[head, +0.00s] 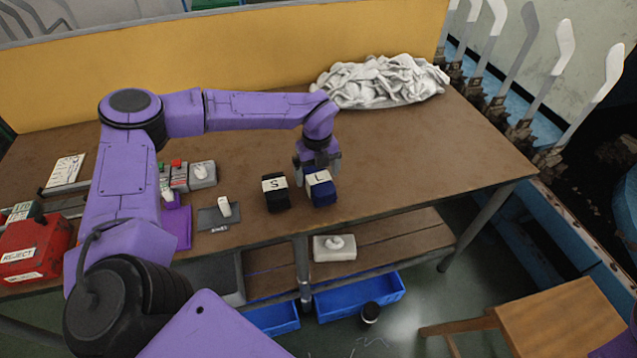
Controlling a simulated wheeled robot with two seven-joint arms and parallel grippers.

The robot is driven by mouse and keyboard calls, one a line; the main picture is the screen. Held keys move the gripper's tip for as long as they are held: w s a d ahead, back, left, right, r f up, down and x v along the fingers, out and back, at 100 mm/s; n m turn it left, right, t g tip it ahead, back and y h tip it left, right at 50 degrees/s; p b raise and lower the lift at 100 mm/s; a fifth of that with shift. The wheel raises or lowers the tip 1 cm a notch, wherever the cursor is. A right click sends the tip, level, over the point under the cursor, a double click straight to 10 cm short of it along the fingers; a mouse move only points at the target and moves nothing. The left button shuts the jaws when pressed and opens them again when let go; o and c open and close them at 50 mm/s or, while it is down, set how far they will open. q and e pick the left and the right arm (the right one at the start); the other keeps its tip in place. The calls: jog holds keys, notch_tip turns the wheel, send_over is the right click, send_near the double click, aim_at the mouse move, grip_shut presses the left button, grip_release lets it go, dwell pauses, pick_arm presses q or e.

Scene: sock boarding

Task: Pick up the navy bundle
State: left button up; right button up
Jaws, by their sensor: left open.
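The navy bundle (322,195) sits on the brown table near its front edge, with a white band marked L on top. My left gripper (318,168) is open, pointing down just above and behind the bundle, with its fingers spread near the bundle's back. I cannot tell whether the fingers touch it. A black bundle (277,202) with a white band marked S stands just left of the navy one, with a narrow gap between them. My right gripper is not in view.
A crumpled white cloth heap (382,82) lies at the back right. A red REJECT box (36,248) stands at the left. A dark pad (214,219) with a small white item lies left of the bundles. The table's right side is clear.

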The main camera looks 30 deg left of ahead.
aim_at(319, 178)
pick_arm(q)
jog(key=f, duration=0.3)
jog(key=f+p, duration=0.1)
jog(key=shift+d+f, duration=0.25)
jog(key=c, duration=1.1)
